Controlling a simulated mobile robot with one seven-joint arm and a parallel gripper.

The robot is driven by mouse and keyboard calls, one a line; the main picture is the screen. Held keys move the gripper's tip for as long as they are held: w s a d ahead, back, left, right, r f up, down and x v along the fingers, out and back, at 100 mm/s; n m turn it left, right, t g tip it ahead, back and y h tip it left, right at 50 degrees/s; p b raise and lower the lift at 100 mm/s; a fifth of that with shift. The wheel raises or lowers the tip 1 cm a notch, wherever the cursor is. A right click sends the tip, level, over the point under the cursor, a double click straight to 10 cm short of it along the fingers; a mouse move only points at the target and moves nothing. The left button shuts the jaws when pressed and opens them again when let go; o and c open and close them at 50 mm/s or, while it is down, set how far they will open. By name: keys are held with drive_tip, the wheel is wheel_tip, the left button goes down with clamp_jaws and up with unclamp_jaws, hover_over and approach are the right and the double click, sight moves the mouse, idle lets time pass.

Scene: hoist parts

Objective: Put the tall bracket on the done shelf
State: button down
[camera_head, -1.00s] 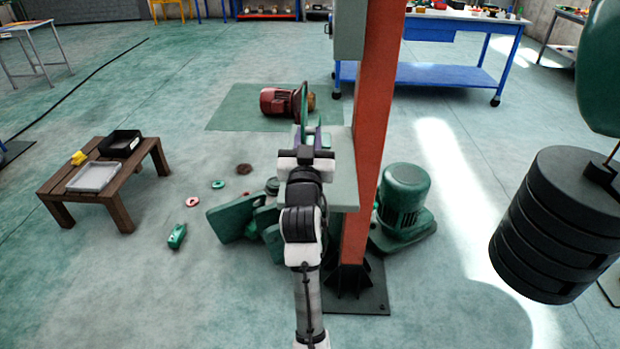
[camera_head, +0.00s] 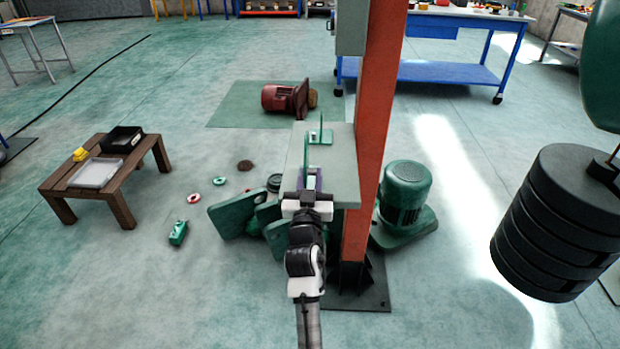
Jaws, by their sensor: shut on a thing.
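My gripper (camera_head: 308,184) is shut on a thin green upright piece, which looks like the tall bracket (camera_head: 306,152). The bracket rises from between the jaws, and its lower part is hidden by the gripper. They are at the near left part of a grey-green shelf (camera_head: 342,165) fixed to an orange column; I take this to be the done shelf. I cannot tell whether the bracket touches the shelf. Another green bracket (camera_head: 320,137), with a flat base, stands on the far part of the shelf.
The orange column (camera_head: 375,110) rises along the shelf's right side. A green motor (camera_head: 405,195) stands on the floor to its right. Dark stacked weights (camera_head: 560,225) hang at the far right. Green parts (camera_head: 235,213) lie below left. A low wooden table (camera_head: 120,205) stands left.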

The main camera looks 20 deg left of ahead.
drive_tip(key=shift+r, duration=0.2)
drive_tip(key=shift+f, duration=0.15)
drive_tip(key=c, duration=1.2)
unclamp_jaws()
drive_tip(key=shift+f, duration=0.1)
drive_tip(key=shift+o, duration=0.2)
